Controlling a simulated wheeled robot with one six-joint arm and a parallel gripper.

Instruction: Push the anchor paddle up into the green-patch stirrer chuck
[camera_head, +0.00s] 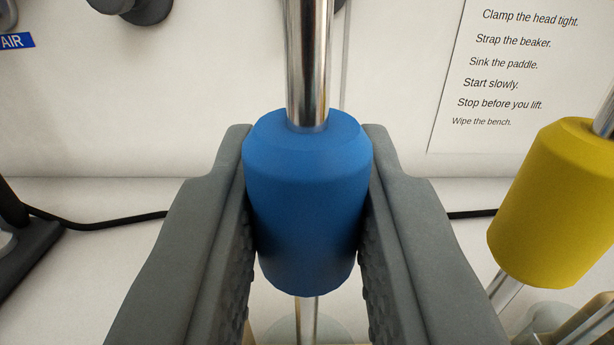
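My gripper (307,135) has its two grey fingers on either side of a blue cylindrical grip (307,205), and both appear to press against it. A shiny metal shaft (307,60) rises from the top of the blue grip and leaves the picture at the top. A thinner rod (307,318) continues below it. The grip looks upright. The lower end of this tool is out of view, so I cannot tell whether it is the anchor paddle. No green patch or stirrer chuck shows in this view.
A yellow grip (553,205) on its own shaft stands close at the right, beside my right finger. A black cable (95,222) runs along the bench behind. A dark object (25,250) sits at the left edge. An instruction sheet (520,75) hangs on the white wall.

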